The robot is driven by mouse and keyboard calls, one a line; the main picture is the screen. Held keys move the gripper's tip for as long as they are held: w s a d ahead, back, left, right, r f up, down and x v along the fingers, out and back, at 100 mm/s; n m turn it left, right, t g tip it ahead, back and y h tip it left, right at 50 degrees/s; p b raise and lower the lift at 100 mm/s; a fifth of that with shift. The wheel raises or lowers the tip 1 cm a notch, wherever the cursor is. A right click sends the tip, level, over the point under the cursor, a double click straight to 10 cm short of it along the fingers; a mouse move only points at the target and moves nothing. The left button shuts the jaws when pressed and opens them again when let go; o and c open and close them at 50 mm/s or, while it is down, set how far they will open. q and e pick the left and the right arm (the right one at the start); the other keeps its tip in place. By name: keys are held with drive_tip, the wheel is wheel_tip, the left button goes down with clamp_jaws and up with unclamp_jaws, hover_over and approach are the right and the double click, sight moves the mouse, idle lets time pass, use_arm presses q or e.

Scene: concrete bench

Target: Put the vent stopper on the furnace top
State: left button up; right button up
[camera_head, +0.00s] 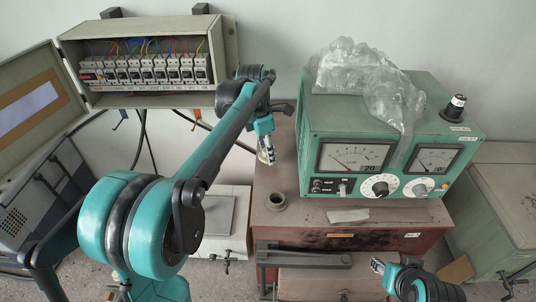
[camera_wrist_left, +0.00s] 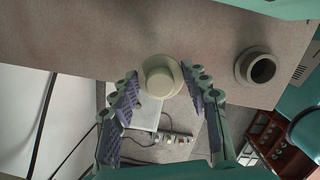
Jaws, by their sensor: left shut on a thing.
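My left gripper (camera_head: 266,148) is above the back left part of the brown furnace top (camera_head: 315,224). It is shut on the pale round vent stopper (camera_wrist_left: 161,77), which sits between its fingertips in the left wrist view. In the head view the stopper is mostly hidden by the fingers. A round grey vent collar (camera_head: 277,201) with a dark opening stands on the furnace top, in front of the left gripper; it also shows right of the stopper in the left wrist view (camera_wrist_left: 257,68). My right gripper (camera_head: 378,266) is low in front of the furnace; its jaw opening is unclear.
A green meter box (camera_head: 315,116) with a crumpled plastic bag (camera_head: 368,80) fills the right of the furnace top. A small tag (camera_head: 347,215) lies before it. An open breaker box (camera_head: 146,94) is at the back left. A power strip (camera_wrist_left: 172,138) lies below.

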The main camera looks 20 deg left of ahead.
use_arm(q)
wheel_tip(320, 180, down, 2)
drive_tip(key=shift+f, duration=0.1)
drive_tip(key=shift+f, duration=0.1)
drive_tip(key=o, duration=1.2)
drive_tip(key=shift+c, duration=0.2)
